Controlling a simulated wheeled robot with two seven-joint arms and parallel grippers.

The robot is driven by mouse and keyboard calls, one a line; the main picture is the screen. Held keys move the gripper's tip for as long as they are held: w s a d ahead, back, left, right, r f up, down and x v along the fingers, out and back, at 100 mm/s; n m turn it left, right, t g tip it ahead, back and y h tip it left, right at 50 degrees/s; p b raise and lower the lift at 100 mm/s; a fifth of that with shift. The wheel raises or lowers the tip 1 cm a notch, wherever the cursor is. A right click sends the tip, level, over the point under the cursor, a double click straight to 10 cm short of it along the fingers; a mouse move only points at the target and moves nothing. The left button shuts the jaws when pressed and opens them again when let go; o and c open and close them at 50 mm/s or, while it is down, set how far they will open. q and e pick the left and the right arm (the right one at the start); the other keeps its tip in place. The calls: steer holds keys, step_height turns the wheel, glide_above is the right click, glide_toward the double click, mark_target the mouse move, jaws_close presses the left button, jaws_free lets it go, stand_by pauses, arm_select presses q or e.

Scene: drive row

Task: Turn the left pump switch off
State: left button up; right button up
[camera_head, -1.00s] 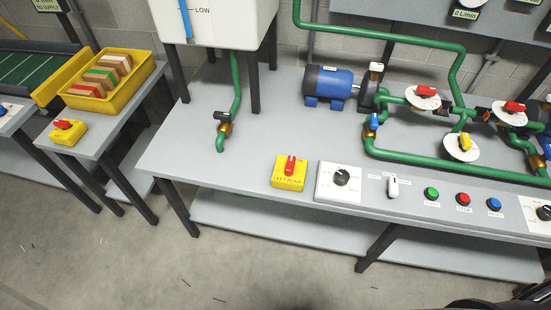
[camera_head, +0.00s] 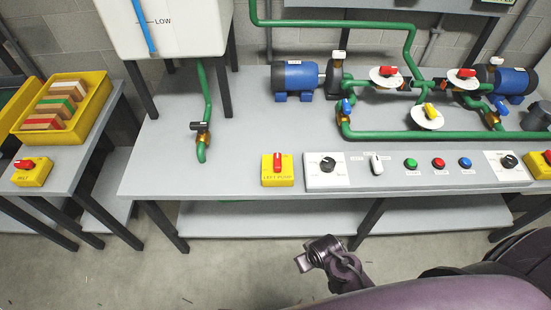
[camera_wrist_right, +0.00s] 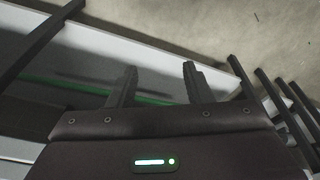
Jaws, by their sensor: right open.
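The left pump switch (camera_head: 278,170) is a yellow box labelled "LEFT PUMP" near the front edge of the grey bench, left of a white dial panel. Its red handle (camera_head: 278,161) stands upright in the head view. My right gripper (camera_head: 318,256) is in front of the bench, below and to the right of the switch in the picture, touching nothing. In the right wrist view, its two fingers (camera_wrist_right: 160,84) are apart with nothing between them. The switch cannot be made out in that view. My left gripper is out of view.
The bench (camera_head: 250,130) holds a blue pump motor (camera_head: 296,76), green pipes with valves, and a panel with a dial (camera_head: 328,164) and several buttons. Another yellow switch (camera_head: 32,172) is on the left table. Open floor lies before the bench.

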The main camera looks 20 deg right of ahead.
steer(key=w+a+r+t, duration=0.1)
steer(key=w+r, duration=0.1)
steer(key=r, duration=0.5)
steer(key=w+a+r, duration=0.1)
steer(key=w+r, duration=0.2)
steer(key=r, duration=0.4)
step_height(320, 180, up, 6)
steer(key=r+m+h, duration=0.1)
steer(key=m, duration=0.4)
glide_above(278, 160)
steer(key=s, duration=0.3)
steer(key=shift+a+f+t+p, duration=0.25)
steer(key=shift+a+t+p, duration=0.15)
steer(key=shift+a, duration=0.05)
steer(key=b+x, duration=0.2)
steer(key=x, duration=0.5)
steer(key=shift+d, duration=0.1)
